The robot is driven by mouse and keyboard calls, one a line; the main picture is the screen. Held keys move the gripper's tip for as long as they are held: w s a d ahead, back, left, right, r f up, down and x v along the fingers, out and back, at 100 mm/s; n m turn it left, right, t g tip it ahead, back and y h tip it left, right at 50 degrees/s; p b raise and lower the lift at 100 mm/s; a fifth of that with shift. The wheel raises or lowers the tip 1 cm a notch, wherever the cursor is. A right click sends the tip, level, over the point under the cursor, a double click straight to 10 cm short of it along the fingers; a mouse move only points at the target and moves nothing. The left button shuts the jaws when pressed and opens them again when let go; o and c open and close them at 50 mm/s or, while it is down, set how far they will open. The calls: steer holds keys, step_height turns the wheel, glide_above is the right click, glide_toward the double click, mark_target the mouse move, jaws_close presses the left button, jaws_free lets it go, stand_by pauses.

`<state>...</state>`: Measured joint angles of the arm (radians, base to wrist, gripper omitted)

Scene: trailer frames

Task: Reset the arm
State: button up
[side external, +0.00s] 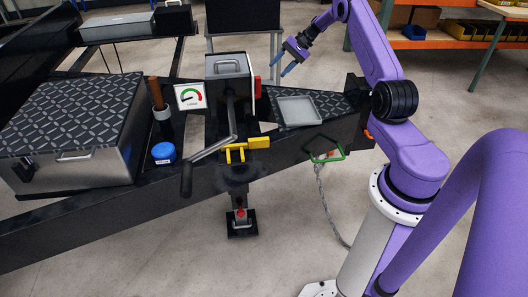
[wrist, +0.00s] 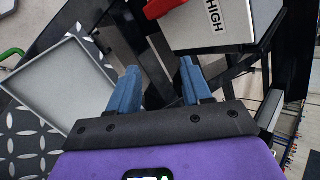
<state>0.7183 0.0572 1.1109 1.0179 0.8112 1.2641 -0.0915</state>
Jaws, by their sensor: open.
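My gripper (side external: 290,64) shows in the side view above and behind the trailer frame, at the end of my purple arm. Its two blue fingers are apart with nothing between them. In the wrist view the open fingers of my gripper (wrist: 157,84) point over dark frame bars. The gripper is clear of the grey tray (side external: 300,111), which lies on the patterned plate of the frame. The tray also shows at the left of the wrist view (wrist: 58,85).
A jack with a crank handle (side external: 187,178) stands mid-frame, beside a grey box (side external: 229,66) with a red part. A yellow-handled piece (side external: 247,146), a blue cap (side external: 164,153), a gauge card (side external: 190,96) and a patterned toolbox (side external: 72,124) sit along the frame. Shelving (side external: 430,42) stands behind.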

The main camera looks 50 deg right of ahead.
steer(key=w+a+r+n+g+h, duration=0.1)
steer(key=w+a+r+n+h, duration=0.1)
steer(key=a+r+n+h, duration=0.6)
steer(key=s+a+r+n+g+y, duration=0.1)
steer(key=s+a+r+n, duration=0.15)
steer(key=a, duration=0.55)
steer(key=s+a+r+n+g+y, duration=0.1)
steer(key=s+a, duration=0.2)
steer(key=a, duration=0.4)
steer(key=s+a+r+n+g+y, duration=0.1)
steer(key=s+a+n+y, duration=0.1)
steer(key=a, duration=0.6)
steer(key=s+a+n+g+h, duration=0.1)
steer(key=s+a+n, duration=0.2)
steer(key=s+a, duration=0.35)
steer(key=s+a+n, duration=0.2)
steer(key=s+a, duration=0.2)
steer(key=s, duration=0.6)
steer(key=s+d+f+n+h, duration=0.1)
steer(key=s+n, duration=0.5)
steer(key=s, duration=1)
steer(key=shift+s+d+f+h, duration=0.3)
steer(key=shift+s+d+f, duration=0.1)
steer(key=shift+d, duration=0.3)
